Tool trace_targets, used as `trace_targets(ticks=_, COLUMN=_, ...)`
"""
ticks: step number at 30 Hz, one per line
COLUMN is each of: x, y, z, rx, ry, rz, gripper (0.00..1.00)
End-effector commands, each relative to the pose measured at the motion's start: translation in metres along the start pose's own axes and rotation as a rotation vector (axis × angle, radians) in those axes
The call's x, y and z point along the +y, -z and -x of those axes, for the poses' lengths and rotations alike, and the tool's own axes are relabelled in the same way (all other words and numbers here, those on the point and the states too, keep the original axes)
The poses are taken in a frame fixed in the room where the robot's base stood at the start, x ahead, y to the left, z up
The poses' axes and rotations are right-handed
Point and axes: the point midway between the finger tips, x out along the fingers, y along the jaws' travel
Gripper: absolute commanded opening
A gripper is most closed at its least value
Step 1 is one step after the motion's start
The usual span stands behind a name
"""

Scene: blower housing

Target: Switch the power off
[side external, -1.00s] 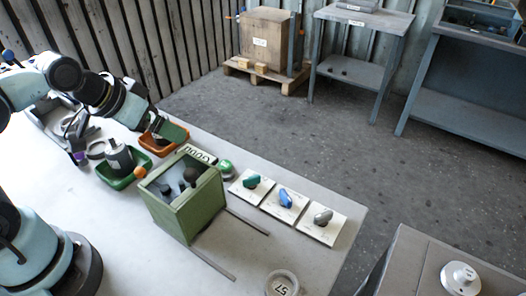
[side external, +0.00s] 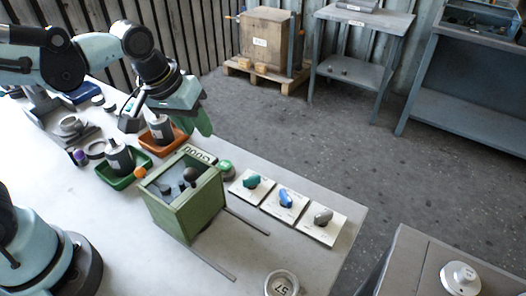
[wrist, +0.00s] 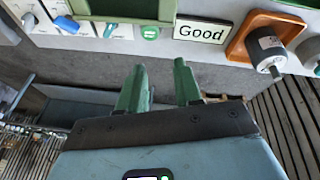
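No part is clearly marked as a power switch. A round green-topped piece (side external: 225,168) sits beside the sign reading "Good" (side external: 199,154); it also shows in the wrist view (wrist: 150,32). A white disc with a raised centre (side external: 460,278) sits on a grey cabinet at the lower right. My gripper (side external: 200,122) is raised beyond the table's far edge, near the orange tray (side external: 178,143). In the wrist view my green fingers (wrist: 159,66) are apart with nothing between them. A dark cylinder (wrist: 266,48) stands in the orange tray.
A green open box (side external: 190,215) stands mid-table, with rails in front. A green tray (side external: 115,182) holds another cylinder. Several white cards (side external: 285,203) with coloured pieces lie at right. A round "57" piece (side external: 282,284) is at the front.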

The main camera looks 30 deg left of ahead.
Motion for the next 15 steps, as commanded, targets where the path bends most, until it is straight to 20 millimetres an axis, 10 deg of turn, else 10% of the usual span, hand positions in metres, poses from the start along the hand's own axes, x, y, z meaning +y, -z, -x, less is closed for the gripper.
trace_targets(ticks=15, x=0.086, y=-0.009, z=-0.08, rx=-0.269, ry=0.166, rz=0.303, gripper=0.34)
